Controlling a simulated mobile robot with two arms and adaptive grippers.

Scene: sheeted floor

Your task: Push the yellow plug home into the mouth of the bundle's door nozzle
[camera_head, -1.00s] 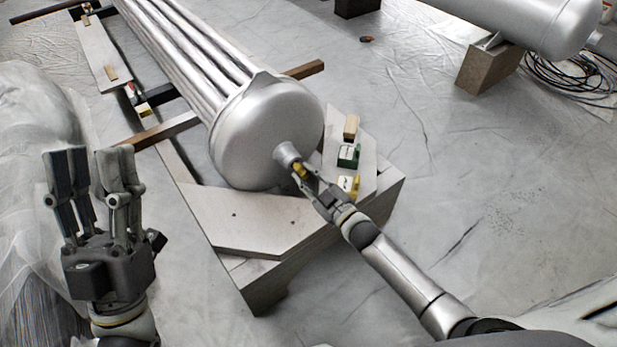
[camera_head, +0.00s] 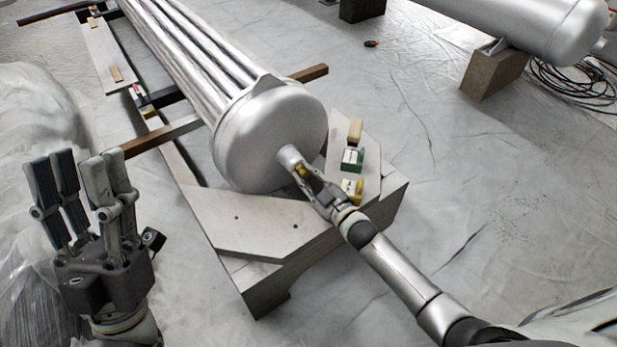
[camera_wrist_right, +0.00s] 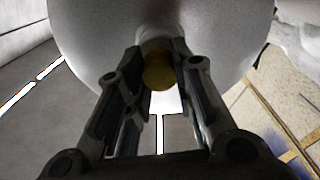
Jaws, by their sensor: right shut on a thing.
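The bundle (camera_head: 262,140) is a silver tube bundle with a domed end, lying on a wooden cradle. Its door nozzle (camera_head: 288,157) sticks out of the dome toward my right gripper (camera_head: 305,178). The right gripper is shut on the yellow plug (camera_head: 301,171), which sits at the nozzle mouth. In the right wrist view the plug (camera_wrist_right: 159,71) shows between the fingers, in line with the nozzle (camera_wrist_right: 155,40) behind it. How deep the plug is in the mouth I cannot tell. My left gripper (camera_head: 80,185) is raised at the left, fingers apart and empty.
A cradle plate (camera_head: 262,220) lies below the nozzle. Another silver vessel (camera_head: 530,25) and cables (camera_head: 575,85) are at upper right. The right floor is clear.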

